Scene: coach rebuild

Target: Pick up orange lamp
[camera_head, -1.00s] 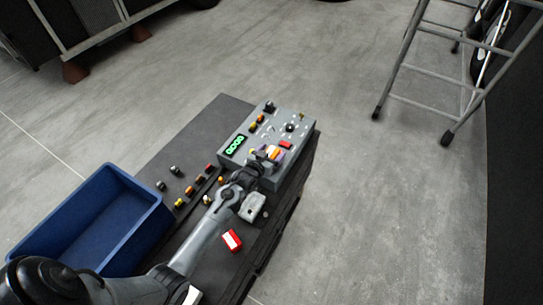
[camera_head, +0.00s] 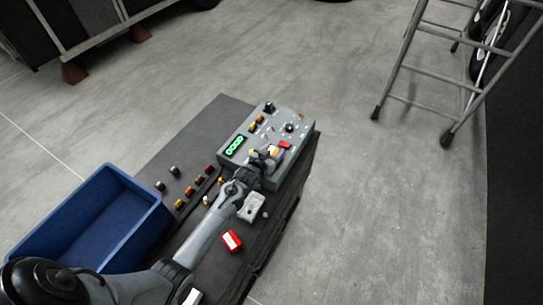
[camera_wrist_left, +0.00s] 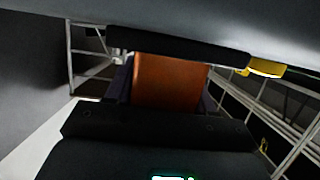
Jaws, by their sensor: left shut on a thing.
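The orange lamp (camera_wrist_left: 170,82) fills the space between the two dark fingers of my left gripper (camera_wrist_left: 174,88) in the left wrist view. In the head view, my left gripper (camera_head: 266,158) is at the front part of the grey control panel (camera_head: 238,163). It is shut on the orange lamp, which is mostly hidden by the gripper there. I cannot tell whether the lamp is still seated in the panel. My right gripper does not show.
A blue bin (camera_head: 112,178) stands at the left. Several small coloured lamps and knobs (camera_head: 189,191) sit on the dark mat (camera_head: 190,138) between bin and panel. A red-white block (camera_head: 232,241) and a small grey box (camera_head: 252,207) lie beside my arm. A ladder (camera_head: 440,70) stands behind right.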

